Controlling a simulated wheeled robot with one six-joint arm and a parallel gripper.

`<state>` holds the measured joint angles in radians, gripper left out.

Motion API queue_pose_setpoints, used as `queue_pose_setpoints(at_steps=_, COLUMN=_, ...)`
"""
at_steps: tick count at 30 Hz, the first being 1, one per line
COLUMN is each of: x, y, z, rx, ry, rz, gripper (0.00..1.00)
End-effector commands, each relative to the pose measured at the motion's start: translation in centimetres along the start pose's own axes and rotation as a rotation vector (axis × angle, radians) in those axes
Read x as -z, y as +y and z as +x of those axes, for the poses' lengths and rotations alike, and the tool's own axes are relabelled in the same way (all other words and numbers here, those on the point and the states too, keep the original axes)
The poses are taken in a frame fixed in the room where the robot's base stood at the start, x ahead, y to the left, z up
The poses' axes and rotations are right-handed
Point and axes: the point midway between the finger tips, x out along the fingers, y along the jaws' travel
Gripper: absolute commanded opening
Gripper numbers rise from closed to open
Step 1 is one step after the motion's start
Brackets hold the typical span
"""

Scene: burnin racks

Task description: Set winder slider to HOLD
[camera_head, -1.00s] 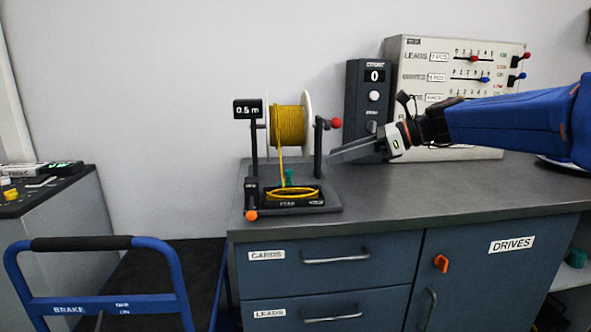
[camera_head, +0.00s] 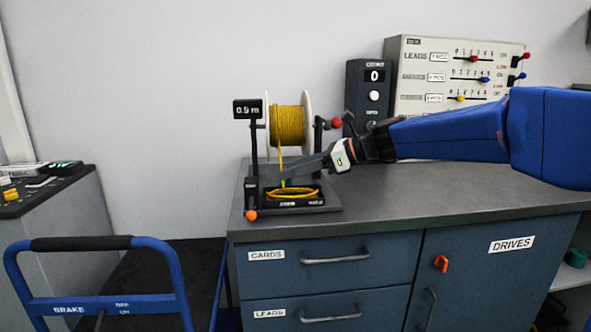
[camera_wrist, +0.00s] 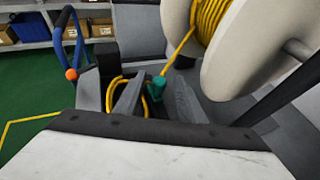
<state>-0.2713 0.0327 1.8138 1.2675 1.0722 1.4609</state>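The winder (camera_head: 330,204) stands on the bench's left end, with a white-flanged spool (camera_head: 289,125) of yellow cord and a small display (camera_head: 248,109) whose digits are hard to read. A teal-green knob or post shows at its base in the wrist view (camera_wrist: 158,84). An orange ball (camera_head: 251,215) is at its front left corner; it also shows in the wrist view (camera_wrist: 71,74). I cannot tell which part is the slider or read its markings. My gripper (camera_head: 300,172) is over the winder base. In the wrist view its fingers (camera_wrist: 152,98) are apart, with the teal piece near their tips.
A red-knobbed crank (camera_head: 335,122) sits right of the spool. A dark box (camera_head: 369,82) showing 0 and a panel with sliders (camera_head: 460,58) stand behind my arm. A blue cart handle (camera_head: 82,243) is left. The bench top (camera_head: 470,191) is clear at right.

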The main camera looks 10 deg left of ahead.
Motion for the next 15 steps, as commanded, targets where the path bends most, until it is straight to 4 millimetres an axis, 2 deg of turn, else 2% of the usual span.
queue_pose_setpoints(at_steps=5, x=-0.01, y=0.00, z=-0.01, rx=0.000, ry=0.000, rz=0.000, gripper=0.36)
queue_pose_setpoints(at_steps=9, x=-0.01, y=0.00, z=-0.02, rx=0.000, ry=0.000, rz=0.000, gripper=0.05)
queue_pose_setpoints(at_steps=10, x=-0.01, y=0.01, z=-0.03, rx=0.000, ry=0.000, rz=0.000, gripper=0.00)
queue_pose_setpoints(at_steps=15, x=0.03, y=-0.05, z=-0.12, rx=0.000, ry=0.000, rz=0.000, gripper=0.00)
